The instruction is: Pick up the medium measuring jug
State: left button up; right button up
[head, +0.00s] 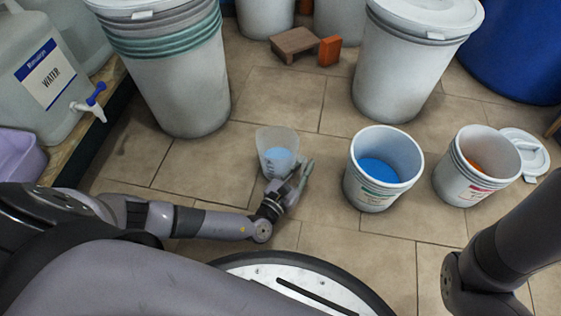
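A translucent measuring jug (276,143) with something blue in its lower part is upright near the middle of the head view. My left gripper (295,176) is at the jug's lower right side, close against it. One finger shows clear beside the jug; the other is not clearly seen, so I cannot tell whether the fingers are closed on the jug. The jug's lower edge is partly hidden by the gripper. Only one jug is in view. My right arm comes in at the right, but its gripper is out of view.
An open bucket with blue contents (384,173) and one with orange contents (478,172) stand to the right. A lid (526,152) lies beyond them. Large lidded drums (168,80) (405,65) stand behind. A water container (48,80) is at left. Tiled floor around the jug is clear.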

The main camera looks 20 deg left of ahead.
pick_arm(q)
jog(key=shift+w, duration=0.3)
jog(key=shift+c, duration=0.3)
grip_shut()
jog(key=shift+r, duration=0.1)
